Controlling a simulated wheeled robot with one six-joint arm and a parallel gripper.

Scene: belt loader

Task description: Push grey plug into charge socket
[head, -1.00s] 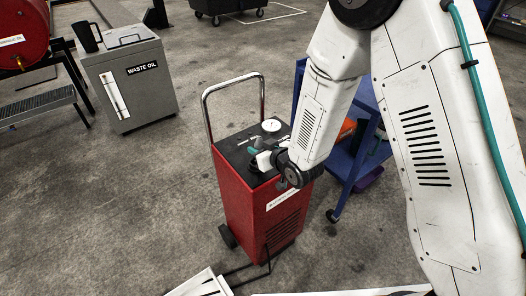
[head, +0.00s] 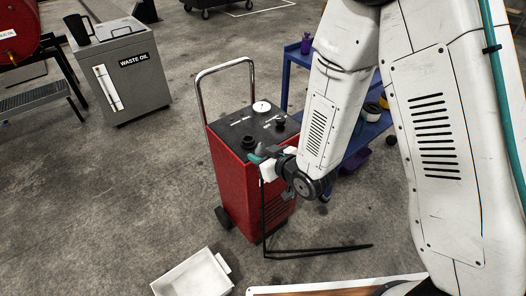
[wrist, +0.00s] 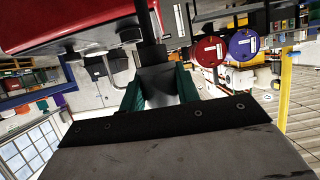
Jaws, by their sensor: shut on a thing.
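My gripper (head: 262,158) is shut at the front edge of the red cart's top. In the wrist view, the green fingers of my gripper (wrist: 159,92) close on the grey plug (wrist: 158,74) from both sides. A thick black cable runs from the plug towards the top of that view. In the head view the plug is mostly hidden by the fingers, and a thin black cable (head: 264,205) hangs below it to the floor. I cannot make out the charge socket in either view.
The red cart (head: 230,180) has a gauge, black knobs and a chrome handle. A blue shelf trolley (head: 345,150) stands behind my arm. A white tray (head: 190,278) lies at the bottom. The grey waste oil cabinet (head: 135,85) stands back left. Floor left of the cart is clear.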

